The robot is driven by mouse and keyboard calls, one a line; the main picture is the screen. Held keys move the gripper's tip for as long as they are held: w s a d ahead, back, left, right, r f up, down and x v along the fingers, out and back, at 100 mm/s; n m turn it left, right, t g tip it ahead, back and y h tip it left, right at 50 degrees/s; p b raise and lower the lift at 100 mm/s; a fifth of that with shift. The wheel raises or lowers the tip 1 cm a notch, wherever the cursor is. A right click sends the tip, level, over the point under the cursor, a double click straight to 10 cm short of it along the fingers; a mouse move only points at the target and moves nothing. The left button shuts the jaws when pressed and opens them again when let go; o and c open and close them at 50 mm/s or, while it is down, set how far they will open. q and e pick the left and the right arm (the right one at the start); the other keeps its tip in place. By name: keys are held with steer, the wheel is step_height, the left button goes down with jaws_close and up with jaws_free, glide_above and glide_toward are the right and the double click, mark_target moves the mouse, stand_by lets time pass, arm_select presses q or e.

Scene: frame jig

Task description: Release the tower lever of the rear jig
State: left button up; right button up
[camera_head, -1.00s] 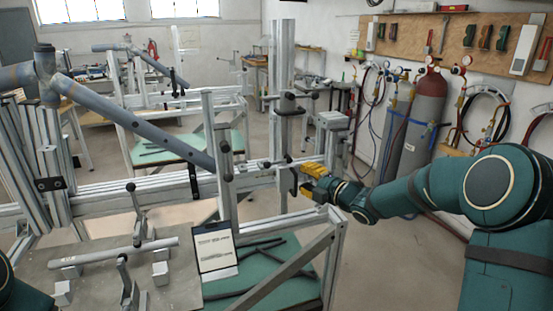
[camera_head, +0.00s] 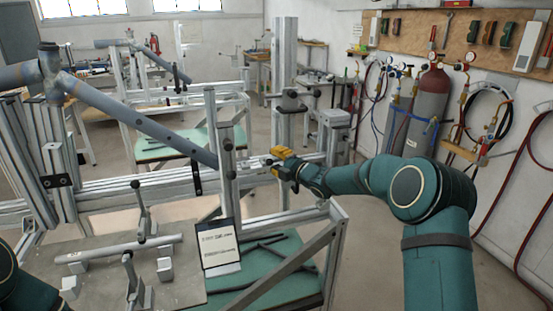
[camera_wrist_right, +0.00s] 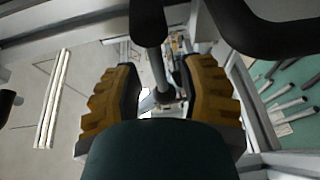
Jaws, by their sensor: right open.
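My right gripper (camera_head: 278,162) has yellow fingers and is beside the upright metal posts of the jig, right of the near post (camera_head: 228,170). In the right wrist view the two fingers (camera_wrist_right: 162,95) stand apart. A dark rounded handle on a metal rod (camera_wrist_right: 149,25) comes down from the top toward the gap between them. I cannot tell whether it touches a finger. The taller tower (camera_head: 284,60) with dark knobs (camera_head: 290,94) stands just behind the gripper. Which handle is the tower lever is unclear. My left gripper is out of view.
A blue-grey tube frame (camera_head: 140,122) lies across the jig at left. A clipboard (camera_head: 218,243) leans at the front, by a plate with clamps and a tube (camera_head: 120,248). Gas cylinders (camera_head: 428,100) stand at the right wall. The floor between is clear.

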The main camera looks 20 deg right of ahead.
steer(key=shift+o, duration=0.2)
steer(key=shift+w, duration=0.15)
jaws_close()
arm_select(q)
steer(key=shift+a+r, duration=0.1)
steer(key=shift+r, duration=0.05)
